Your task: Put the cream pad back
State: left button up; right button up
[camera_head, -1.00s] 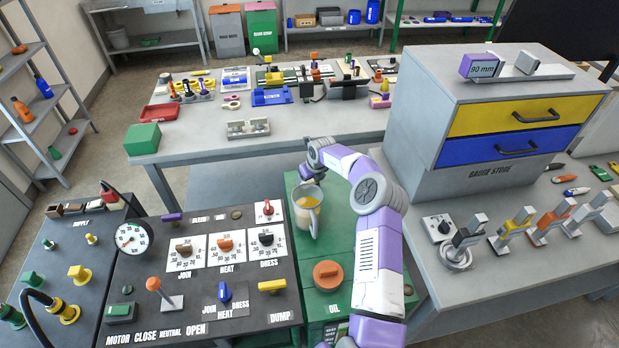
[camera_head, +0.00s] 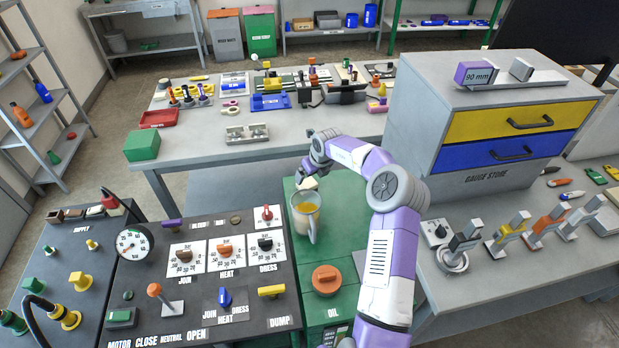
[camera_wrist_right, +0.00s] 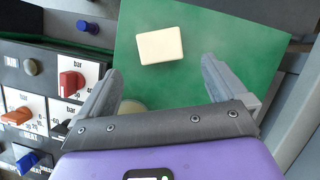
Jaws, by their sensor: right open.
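The cream pad (camera_wrist_right: 160,45) lies flat on the green cabinet top in the right wrist view, ahead of my fingertips. In the head view the cream pad (camera_head: 308,183) shows as a small pale block just behind the jug. My right gripper (camera_wrist_right: 160,78) is open and empty, its two grey fingers spread wide with the pad beyond and between them. In the head view the right gripper (camera_head: 304,172) hangs just above and behind the pad, its fingers partly hidden. My left gripper is not in view.
A clear jug (camera_head: 306,217) with yellowish contents stands on the green cabinet (camera_head: 345,240) close to the pad. An orange cap (camera_head: 327,279) is nearer the front. The control panel (camera_head: 150,275) with knobs lies left, the gauge store (camera_head: 480,130) right.

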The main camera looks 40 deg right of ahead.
jog(key=shift+v, duration=1.9)
jog(key=shift+p, duration=0.3)
